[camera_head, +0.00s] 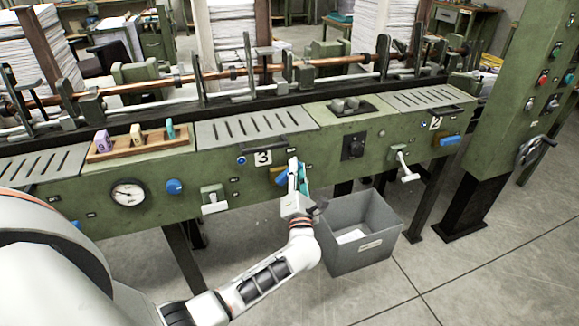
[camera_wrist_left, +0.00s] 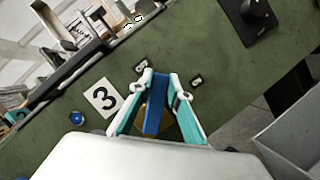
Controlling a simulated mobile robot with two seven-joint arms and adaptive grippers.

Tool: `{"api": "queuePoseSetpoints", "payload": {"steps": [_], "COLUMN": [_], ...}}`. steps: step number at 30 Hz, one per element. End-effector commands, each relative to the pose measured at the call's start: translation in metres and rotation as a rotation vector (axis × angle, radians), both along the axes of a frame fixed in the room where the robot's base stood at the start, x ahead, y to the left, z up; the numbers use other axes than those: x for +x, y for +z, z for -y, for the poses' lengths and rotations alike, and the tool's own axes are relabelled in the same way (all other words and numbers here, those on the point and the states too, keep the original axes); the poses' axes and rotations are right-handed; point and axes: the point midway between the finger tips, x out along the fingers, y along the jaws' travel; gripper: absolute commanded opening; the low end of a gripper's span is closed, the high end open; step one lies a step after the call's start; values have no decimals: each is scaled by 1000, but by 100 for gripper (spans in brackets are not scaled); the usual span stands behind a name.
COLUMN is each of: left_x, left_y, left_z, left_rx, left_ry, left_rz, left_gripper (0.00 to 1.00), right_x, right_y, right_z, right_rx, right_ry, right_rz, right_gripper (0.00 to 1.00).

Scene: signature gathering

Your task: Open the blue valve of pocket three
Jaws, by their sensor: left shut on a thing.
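The blue valve (camera_head: 278,173) of pocket three is on the green front panel, to the lower right of the "3" label (camera_head: 263,158). My left gripper (camera_head: 297,180) is at the valve in the head view and hides part of it. In the left wrist view the blue valve handle (camera_wrist_left: 156,105) lies between the teal-padded fingers of my left gripper (camera_wrist_left: 158,112), which is shut on it. A brass-coloured part shows beneath the handle. The "3" label (camera_wrist_left: 103,97) is to the left of the fingers. My right gripper is not in view.
A grey bin (camera_head: 365,235) with paper in it stands on the floor right of my left gripper. A white-handled lever (camera_head: 213,200) sticks out to the left, another (camera_head: 405,168) to the right. A second blue valve (camera_head: 450,141) is near the "2" label.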

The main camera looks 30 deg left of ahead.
Motion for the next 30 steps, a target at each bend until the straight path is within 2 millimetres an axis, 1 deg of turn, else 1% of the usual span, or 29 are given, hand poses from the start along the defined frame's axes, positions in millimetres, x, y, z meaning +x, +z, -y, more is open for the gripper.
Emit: {"api": "queuePoseSetpoints", "payload": {"steps": [1,11,22,25,30], "left_x": [2,9,11,11,12], "left_y": [4,-14,-33,-37,-41], "left_z": [2,9,12,12,12], "left_rx": [29,227,401,432,465], "left_ry": [0,-2,-2,-3,-3], "left_rz": [-34,-271,-477,-511,-549], "left_gripper": [0,0,0,0,0], "right_x": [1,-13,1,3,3], "right_y": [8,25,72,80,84], "right_z": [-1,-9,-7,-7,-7], "right_rx": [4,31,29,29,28], "right_ry": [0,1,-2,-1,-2], "right_rz": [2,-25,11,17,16], "right_gripper": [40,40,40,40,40]}}
